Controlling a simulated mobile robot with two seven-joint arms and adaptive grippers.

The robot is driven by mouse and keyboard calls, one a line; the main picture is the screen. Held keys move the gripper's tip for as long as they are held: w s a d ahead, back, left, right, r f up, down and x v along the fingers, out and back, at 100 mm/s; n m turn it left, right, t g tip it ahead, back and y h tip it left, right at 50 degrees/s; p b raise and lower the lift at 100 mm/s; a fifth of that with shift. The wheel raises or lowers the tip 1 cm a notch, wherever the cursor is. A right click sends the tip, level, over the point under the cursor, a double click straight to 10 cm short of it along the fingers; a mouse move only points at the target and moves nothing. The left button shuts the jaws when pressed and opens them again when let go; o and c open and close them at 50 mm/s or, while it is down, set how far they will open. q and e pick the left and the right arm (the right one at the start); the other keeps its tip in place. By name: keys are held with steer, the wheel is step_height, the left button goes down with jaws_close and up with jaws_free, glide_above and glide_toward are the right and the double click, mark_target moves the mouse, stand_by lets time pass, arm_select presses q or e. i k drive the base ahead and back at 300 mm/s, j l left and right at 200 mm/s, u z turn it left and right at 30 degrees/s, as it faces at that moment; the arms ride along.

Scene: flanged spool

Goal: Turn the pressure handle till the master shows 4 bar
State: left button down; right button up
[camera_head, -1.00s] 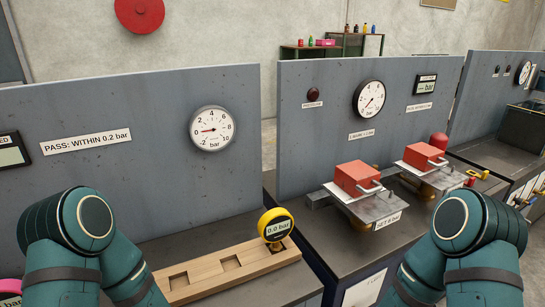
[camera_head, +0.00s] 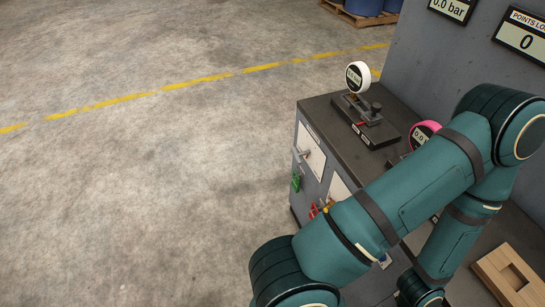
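A white round gauge (camera_head: 358,77) stands on a small black-based stand (camera_head: 366,121) at the far left end of the dark bench. Its dial is too small to read. The stand has a dark knob and a small red part; I cannot tell whether a pressure handle is among these parts. A pink-rimmed gauge (camera_head: 427,128) behind my arm shows a partly covered reading beginning 0. A wall display (camera_head: 452,8) reads 0.0 bar. My teal arm crosses the right half of the view. Neither gripper can be made out.
The dark bench (camera_head: 330,104) has cabinet fronts with a green tag (camera_head: 296,182) and red items (camera_head: 314,210). A wooden block with square recesses (camera_head: 495,262) lies at lower right. A points display (camera_head: 525,40) reads 0. Open concrete floor (camera_head: 150,190) fills the left.

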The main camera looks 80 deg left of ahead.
mark_target(297, 156)
steer(key=l+u, duration=0.15)
steer(key=u, duration=2.35)
steer(key=j, duration=0.1)
